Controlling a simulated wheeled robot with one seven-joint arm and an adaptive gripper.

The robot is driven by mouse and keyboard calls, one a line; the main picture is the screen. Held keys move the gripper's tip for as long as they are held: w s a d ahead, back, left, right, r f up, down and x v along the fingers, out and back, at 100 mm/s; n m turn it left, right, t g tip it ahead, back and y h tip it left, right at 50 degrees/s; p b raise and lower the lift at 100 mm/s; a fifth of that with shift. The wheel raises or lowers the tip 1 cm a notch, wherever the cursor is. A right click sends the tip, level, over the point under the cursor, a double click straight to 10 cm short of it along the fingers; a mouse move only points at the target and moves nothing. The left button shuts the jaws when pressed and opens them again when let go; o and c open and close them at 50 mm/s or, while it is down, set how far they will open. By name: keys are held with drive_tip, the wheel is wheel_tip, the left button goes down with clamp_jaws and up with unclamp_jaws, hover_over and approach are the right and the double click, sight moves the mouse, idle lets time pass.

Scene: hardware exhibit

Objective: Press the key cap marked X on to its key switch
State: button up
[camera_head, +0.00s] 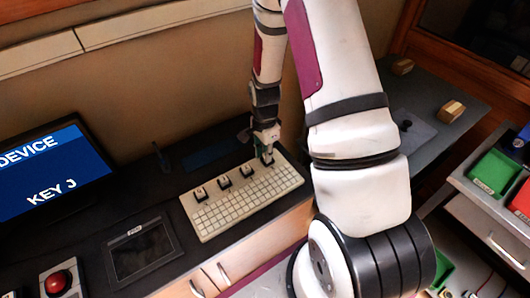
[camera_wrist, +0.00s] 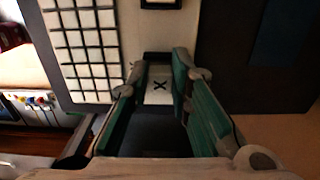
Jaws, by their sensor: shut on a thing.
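The pale key cap marked X (camera_wrist: 160,86) is between the two green fingers of my gripper (camera_wrist: 159,70) in the wrist view. The fingers are shut on its sides. A dark square socket edge (camera_wrist: 157,56) shows just beyond the cap; the key switch itself is hidden. In the head view my gripper (camera_head: 266,155) points down at the far right end of the row of dark key sockets on the cream keyboard (camera_head: 243,205). I cannot tell whether the cap touches its switch.
Other dark sockets with pale tops stand left along the row, such as one (camera_head: 200,194) near the keyboard's left end. A tablet (camera_head: 142,250), a red button (camera_head: 58,283) and a screen reading "KEY J" (camera_head: 45,170) are at left. Green trays (camera_head: 494,172) are at right.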

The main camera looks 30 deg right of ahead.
drive_tip(key=shift+f, duration=0.35)
idle(0.3)
drive_tip(key=o, duration=1.2)
drive_tip(key=shift+o, duration=0.2)
drive_tip(key=shift+r, duration=0.1)
drive_tip(key=shift+r+p, duration=1.1)
drive_tip(key=shift+r, duration=2.3)
